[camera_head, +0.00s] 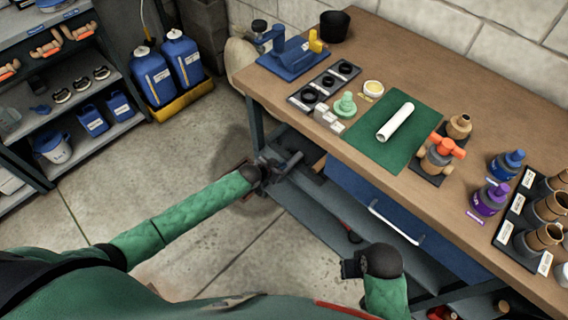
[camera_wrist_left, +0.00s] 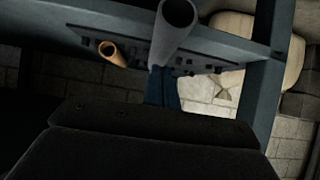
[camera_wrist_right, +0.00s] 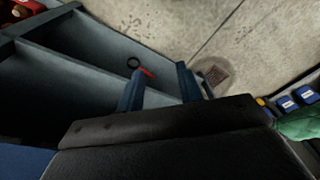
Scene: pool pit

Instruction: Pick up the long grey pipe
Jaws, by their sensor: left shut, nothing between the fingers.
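The long grey pipe (camera_wrist_left: 180,22) shows its open round end in the left wrist view, on the rack under the bench. It lies just beyond my left gripper's fingertips. My left gripper (camera_wrist_left: 163,85) is shut and empty; the pipe is not between its fingers. In the head view the left gripper (camera_head: 287,163) is at the bench's left end, below the top, and the grey pipe is hard to make out there. My right gripper (camera_wrist_right: 160,85) is open and empty; in the head view it (camera_head: 350,268) hangs in front of the bench.
An orange-brown pipe (camera_wrist_left: 112,53) lies beside the grey one. The bench top (camera_head: 290,110) overhangs, with a leg (camera_head: 256,125) near my left gripper. A short white pipe (camera_head: 395,122) lies on a green mat (camera_head: 369,145). A lower shelf (camera_head: 310,215) is below. Floor on the left is clear.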

